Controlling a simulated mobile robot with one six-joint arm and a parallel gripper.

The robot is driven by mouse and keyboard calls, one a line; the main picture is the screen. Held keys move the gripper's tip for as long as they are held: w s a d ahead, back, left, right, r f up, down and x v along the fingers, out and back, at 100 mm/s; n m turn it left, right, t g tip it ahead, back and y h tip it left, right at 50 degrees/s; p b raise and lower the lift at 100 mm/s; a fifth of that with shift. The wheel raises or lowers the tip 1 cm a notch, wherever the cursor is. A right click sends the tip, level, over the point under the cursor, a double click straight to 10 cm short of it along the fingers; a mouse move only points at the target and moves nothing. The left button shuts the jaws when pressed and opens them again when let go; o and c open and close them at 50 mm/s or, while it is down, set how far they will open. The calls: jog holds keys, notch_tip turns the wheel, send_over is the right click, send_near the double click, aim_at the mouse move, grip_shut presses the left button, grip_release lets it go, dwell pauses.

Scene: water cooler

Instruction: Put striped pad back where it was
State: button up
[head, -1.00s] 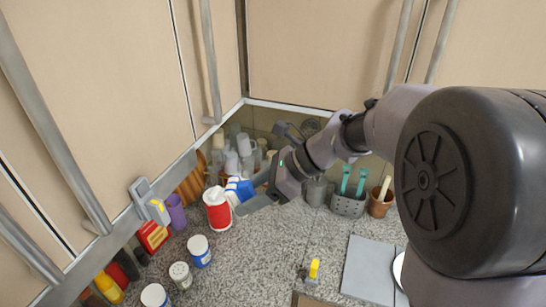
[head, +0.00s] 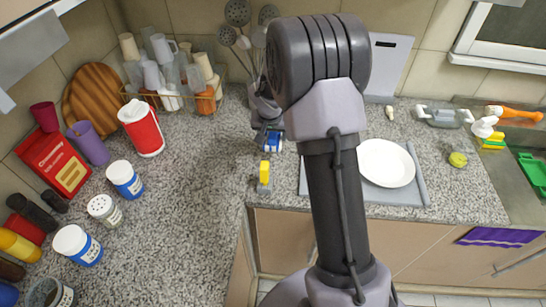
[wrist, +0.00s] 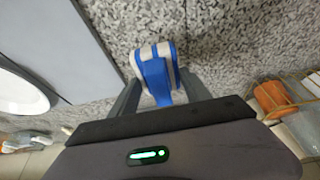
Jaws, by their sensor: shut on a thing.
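The striped pad (wrist: 157,72), blue and white, is between the two fingers of my gripper (wrist: 155,92) in the wrist view. My gripper is shut on it. In the head view a blue and white part of the pad (head: 274,143) shows beside my arm, behind the small yellow-topped item. My arm hides most of my gripper there. The pad is over the speckled counter (head: 205,190); I cannot tell whether it touches the counter.
A yellow-topped item (head: 265,173) stands near the counter's front edge. A grey board (head: 397,191) with a white plate (head: 386,163) lies to the right. A red-and-white canister (head: 141,128), several jars and a wire cup rack (head: 178,96) stand left. Bare counter lies between.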

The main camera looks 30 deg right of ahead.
notch_tip(320, 180, down, 7)
jog(key=shift+f+b, duration=0.1)
jog(key=shift+b, duration=1)
jog(key=o, duration=1.2)
